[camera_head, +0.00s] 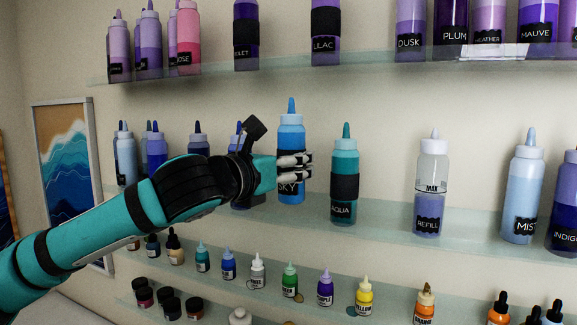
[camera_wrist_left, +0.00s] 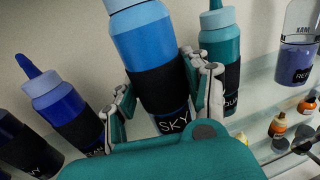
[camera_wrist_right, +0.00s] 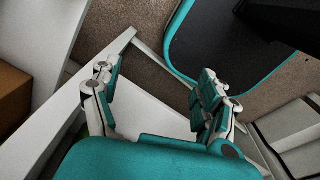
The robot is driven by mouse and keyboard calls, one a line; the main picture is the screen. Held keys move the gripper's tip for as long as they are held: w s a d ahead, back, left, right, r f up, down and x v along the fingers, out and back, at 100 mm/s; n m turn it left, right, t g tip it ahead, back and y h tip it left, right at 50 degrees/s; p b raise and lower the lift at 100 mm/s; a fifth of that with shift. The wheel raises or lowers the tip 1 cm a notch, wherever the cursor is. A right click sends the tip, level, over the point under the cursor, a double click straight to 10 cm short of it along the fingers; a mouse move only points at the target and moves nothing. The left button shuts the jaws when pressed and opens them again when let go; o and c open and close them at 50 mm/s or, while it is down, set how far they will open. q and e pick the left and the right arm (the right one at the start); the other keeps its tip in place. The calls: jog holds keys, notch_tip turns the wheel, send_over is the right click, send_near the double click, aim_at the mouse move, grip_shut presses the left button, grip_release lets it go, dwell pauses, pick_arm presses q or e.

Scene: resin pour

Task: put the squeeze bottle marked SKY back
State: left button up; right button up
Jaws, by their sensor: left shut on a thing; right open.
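The blue SKY squeeze bottle (camera_head: 291,137) is upright at the middle glass shelf in the head view, with a dark band and a pale blue cap. My left gripper (camera_head: 296,159) is shut on it around the band; the bottle also fills the middle of the left wrist view (camera_wrist_left: 148,45). Whether its base touches the shelf I cannot tell. The teal AQUA bottle (camera_head: 343,170) stands just right of it. My right gripper (camera_wrist_right: 155,95) is open and empty, low over a white surface, away from the shelves.
The middle glass shelf (camera_head: 385,233) also holds the REFILL bottle (camera_head: 428,205), the MIST bottle (camera_head: 522,195) and dark blue bottles at the left. Free shelf lies between AQUA and REFILL. Small bottles stand below; purple ones stand on the upper shelf (camera_head: 350,61).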

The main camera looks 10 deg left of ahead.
pick_arm(q)
jog(key=w+f, duration=0.1)
jog(key=w+f+p, duration=0.1)
jog(key=w+a+p, duration=0.1)
jog(key=w, duration=0.1)
jog(key=shift+a+f, duration=0.1)
jog(key=shift+f, duration=0.65)
jog(key=shift+w+a+f, duration=0.1)
jog(key=shift+a+f, duration=0.05)
pick_arm(e)
jog(key=r, duration=0.2)
jog(key=a+r, duration=0.1)
jog(key=shift+w+a, duration=0.1)
jog(key=shift+w, duration=0.15)
pick_arm(q)
jog(key=shift+f, duration=0.1)
jog(key=shift+f, duration=0.1)
jog(key=o, duration=0.9)
jog(key=shift+c, duration=0.2)
jog(key=shift+o, duration=1.4)
pick_arm(e)
jog(key=shift+d, duration=0.35)
